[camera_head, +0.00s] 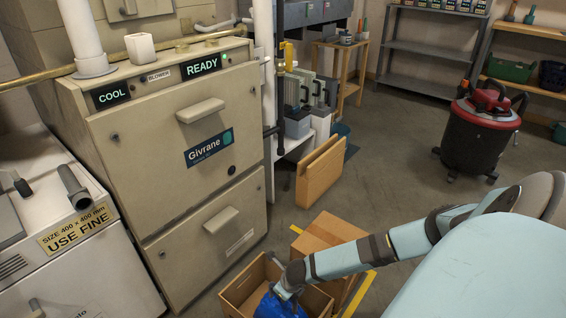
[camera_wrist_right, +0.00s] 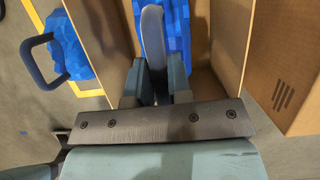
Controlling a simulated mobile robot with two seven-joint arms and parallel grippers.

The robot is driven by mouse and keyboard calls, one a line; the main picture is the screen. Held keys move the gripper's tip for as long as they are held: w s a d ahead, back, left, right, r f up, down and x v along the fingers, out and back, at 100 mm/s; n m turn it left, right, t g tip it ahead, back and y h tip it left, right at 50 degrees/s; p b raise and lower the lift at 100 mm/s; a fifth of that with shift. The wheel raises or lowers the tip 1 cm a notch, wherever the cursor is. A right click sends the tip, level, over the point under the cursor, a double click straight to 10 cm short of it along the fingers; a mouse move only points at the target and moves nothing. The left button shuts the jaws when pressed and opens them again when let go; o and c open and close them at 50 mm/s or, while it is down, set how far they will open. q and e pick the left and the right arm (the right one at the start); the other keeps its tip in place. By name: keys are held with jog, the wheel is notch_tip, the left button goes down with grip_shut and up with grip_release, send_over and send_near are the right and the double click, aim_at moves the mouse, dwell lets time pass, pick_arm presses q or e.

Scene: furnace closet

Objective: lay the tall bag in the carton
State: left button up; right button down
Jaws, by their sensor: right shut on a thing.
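The open carton (camera_head: 237,292) stands on the floor at the bottom of the head view, and its wall shows in the wrist view (camera_wrist_right: 230,45). A blue bag (camera_head: 268,305) is between its walls, and it also shows in the wrist view (camera_wrist_right: 178,25). My right gripper (camera_head: 287,288) reaches down over the carton. In the wrist view its fingers (camera_wrist_right: 156,88) are closed around a grey-blue loop handle (camera_wrist_right: 153,38) at the blue bag. The bag's lower part is hidden, so I cannot tell whether it touches the carton's bottom. My left gripper is not in view.
A second blue bag with a dark handle (camera_wrist_right: 75,45) is outside the carton in the wrist view. A brown box (camera_head: 325,232) stands right beside the carton. The furnace (camera_head: 170,130) rises to the left. Open floor lies toward the red-black vacuum (camera_head: 482,125).

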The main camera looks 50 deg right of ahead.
aim_at(283, 308)
notch_tip(283, 308, down, 4)
jog(key=shift+r+b, duration=0.1)
jog(key=shift+b, duration=0.8)
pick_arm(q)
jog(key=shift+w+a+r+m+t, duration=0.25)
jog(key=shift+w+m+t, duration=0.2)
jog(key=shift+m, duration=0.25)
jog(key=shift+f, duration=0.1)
pick_arm(e)
jog(key=c, duration=1.1)
grip_release()
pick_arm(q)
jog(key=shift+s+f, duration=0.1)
pick_arm(e)
jog(key=shift+o, duration=0.2)
